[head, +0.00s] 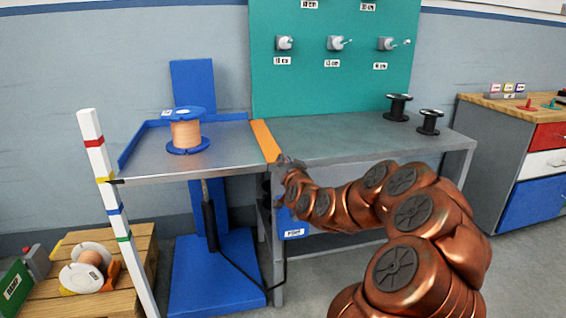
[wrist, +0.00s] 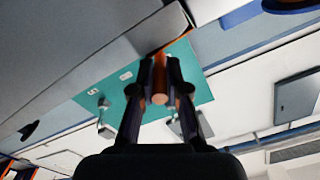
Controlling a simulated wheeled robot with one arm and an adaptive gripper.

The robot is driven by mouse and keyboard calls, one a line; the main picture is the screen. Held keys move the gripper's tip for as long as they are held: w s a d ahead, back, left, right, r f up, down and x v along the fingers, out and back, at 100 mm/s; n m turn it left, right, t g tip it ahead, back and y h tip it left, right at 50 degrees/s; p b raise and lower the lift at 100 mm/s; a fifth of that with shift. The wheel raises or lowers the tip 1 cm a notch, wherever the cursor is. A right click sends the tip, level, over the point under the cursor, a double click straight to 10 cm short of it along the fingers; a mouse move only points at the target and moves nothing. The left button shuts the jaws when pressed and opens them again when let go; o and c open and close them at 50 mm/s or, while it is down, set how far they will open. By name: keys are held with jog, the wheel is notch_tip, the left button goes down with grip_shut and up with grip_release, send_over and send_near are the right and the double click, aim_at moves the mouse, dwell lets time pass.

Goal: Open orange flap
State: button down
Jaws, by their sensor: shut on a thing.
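The orange flap (head: 265,140) is a narrow strip between the blue-edged lift platform (head: 215,147) and the grey workbench (head: 340,138). It lies roughly level with both surfaces. My gripper (head: 281,162) is at the near end of the flap, at the bench's front edge. In the wrist view my gripper (wrist: 160,78) has its two dark fingers closed on an orange piece with a round end (wrist: 160,98), which looks like the flap's near end or handle. In the head view my arm's wrist partly hides this contact.
A copper spool (head: 186,134) with blue flanges stands on the platform. Two black spools (head: 397,108) stand at the bench's right. A striped white post (head: 108,205) rises at the platform's left front corner. A wooden pallet (head: 140,262) holds a white spool (head: 90,262).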

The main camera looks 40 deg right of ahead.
jog(key=shift+f+m, duration=0.15)
jog(key=shift+m, duration=0.15)
jog(key=c, duration=1.2)
grip_release()
jog(key=shift+s, duration=0.15)
jog(key=shift+v, duration=3.6)
